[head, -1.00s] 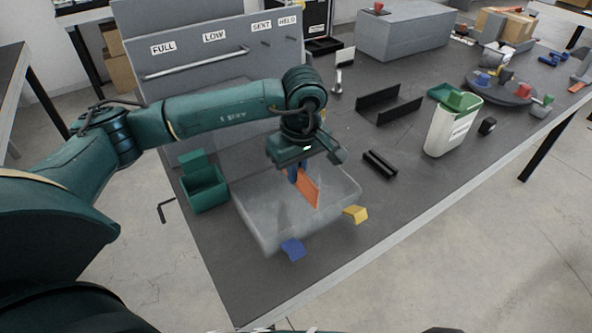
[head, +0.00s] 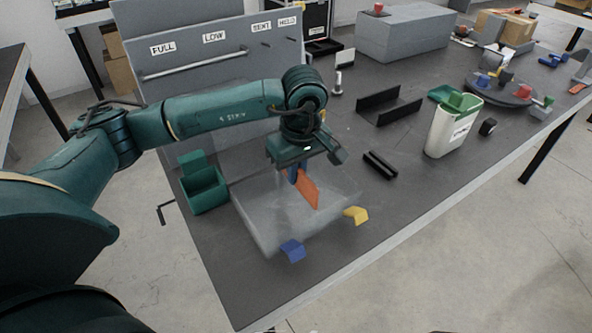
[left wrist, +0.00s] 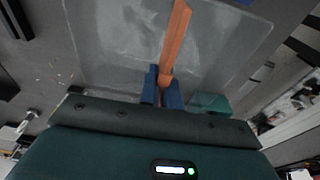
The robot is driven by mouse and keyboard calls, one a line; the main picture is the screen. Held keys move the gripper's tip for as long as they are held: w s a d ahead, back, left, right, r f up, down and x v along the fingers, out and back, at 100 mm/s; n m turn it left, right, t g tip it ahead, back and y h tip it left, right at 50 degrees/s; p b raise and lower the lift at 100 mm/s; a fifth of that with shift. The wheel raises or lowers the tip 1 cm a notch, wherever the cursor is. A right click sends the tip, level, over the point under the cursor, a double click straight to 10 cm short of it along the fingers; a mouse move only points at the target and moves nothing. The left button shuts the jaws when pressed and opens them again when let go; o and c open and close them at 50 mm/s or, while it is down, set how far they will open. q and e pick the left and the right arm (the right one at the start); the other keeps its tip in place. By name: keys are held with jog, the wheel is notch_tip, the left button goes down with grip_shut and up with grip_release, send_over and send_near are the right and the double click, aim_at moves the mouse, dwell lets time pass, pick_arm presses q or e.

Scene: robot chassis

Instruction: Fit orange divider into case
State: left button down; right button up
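The case (head: 257,222) is a clear, greyish, see-through box on the near part of the dark table. A blue tab (head: 292,250) and a yellow tab (head: 356,215) stick out at its near side. My left gripper (head: 294,174) points down over the case, its blue fingers shut on the orange divider (head: 309,192). The divider is a thin plate, seen against the case; whether it touches the case floor or a slot is unclear. In the left wrist view, the divider (left wrist: 176,38) runs up from between the blue fingers (left wrist: 162,88). My right gripper is not in view.
A green open bin (head: 205,190) stands left of the case. A black block (head: 380,164) and a black channel-shaped holder (head: 389,104) lie to the right, with a white-and-green container (head: 452,128) beyond. A grey labelled cabinet (head: 215,62) rises behind.

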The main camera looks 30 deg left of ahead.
aim_at(296, 186)
pick_arm(q)
jog(key=shift+f, duration=0.3)
jog(key=shift+f+b, duration=0.1)
jog(key=shift+b, duration=0.2)
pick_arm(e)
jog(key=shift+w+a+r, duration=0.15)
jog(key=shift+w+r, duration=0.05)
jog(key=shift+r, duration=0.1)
pick_arm(q)
jog(key=shift+f+b, duration=0.45)
jog(key=shift+f, duration=0.05)
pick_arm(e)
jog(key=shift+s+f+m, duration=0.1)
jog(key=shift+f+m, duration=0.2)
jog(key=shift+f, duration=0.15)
pick_arm(q)
jog(key=shift+f+b, duration=0.5)
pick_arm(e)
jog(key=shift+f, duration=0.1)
pick_arm(q)
jog(key=shift+f+b, duration=0.35)
jog(key=shift+f, duration=0.1)
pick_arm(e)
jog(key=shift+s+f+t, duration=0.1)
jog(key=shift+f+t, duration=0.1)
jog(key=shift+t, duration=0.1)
pick_arm(q)
jog(key=shift+f, duration=0.1)
jog(key=shift+f, duration=0.1)
